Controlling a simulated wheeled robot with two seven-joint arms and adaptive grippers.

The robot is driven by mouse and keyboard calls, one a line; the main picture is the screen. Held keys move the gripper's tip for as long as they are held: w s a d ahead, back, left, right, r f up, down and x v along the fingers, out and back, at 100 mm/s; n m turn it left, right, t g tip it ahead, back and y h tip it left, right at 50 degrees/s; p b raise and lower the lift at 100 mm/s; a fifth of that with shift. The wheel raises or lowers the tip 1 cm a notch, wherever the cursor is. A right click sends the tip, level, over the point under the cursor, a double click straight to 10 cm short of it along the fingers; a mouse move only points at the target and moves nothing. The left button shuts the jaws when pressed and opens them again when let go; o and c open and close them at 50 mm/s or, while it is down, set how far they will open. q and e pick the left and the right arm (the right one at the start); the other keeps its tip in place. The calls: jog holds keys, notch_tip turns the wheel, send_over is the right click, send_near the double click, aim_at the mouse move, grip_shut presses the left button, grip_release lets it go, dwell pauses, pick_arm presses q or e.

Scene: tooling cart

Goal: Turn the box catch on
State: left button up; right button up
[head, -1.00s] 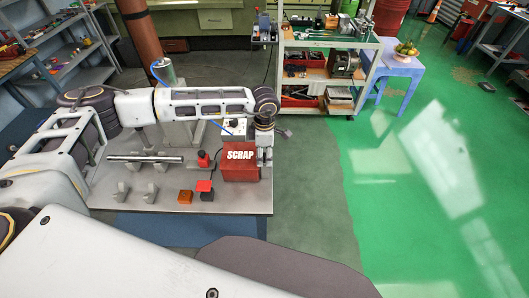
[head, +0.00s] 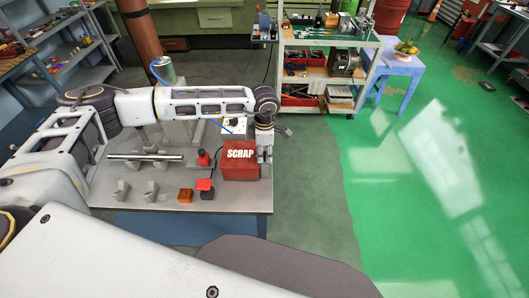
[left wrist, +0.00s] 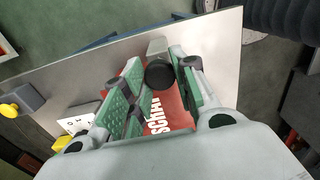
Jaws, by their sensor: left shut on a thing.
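The red box marked SCRAP (head: 240,166) stands at the right end of the grey bench (head: 140,212). My left gripper (head: 265,155) is at the right side of this box. In the left wrist view, its green-padded fingers (left wrist: 160,95) stand on either side of a black round knob (left wrist: 160,74) on a pale block. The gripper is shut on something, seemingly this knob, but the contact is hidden. I cannot make out for sure which part is the box catch. Part of the red box (left wrist: 183,118) shows between and below the fingers. My right gripper is not in view.
A white box (head: 234,131) stands behind the red box. A red knob on a dark base (head: 203,158), an orange block (head: 185,196), a red-and-black piece (head: 205,187) and a metal bar (head: 145,157) are on the bench. A tool cart (head: 333,42) stands behind.

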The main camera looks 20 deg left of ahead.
pick_arm(q)
jog(key=n+b, duration=0.5)
jog(key=shift+f, duration=0.15)
jog(key=shift+n+b, duration=1.5)
jog(key=shift+n, duration=0.4)
jog(key=shift+r, duration=0.2)
jog(key=o, duration=0.8)
jog(key=shift+o, duration=1.3)
jog(key=shift+r, duration=0.55)
notch_tip(320, 180, up, 11)
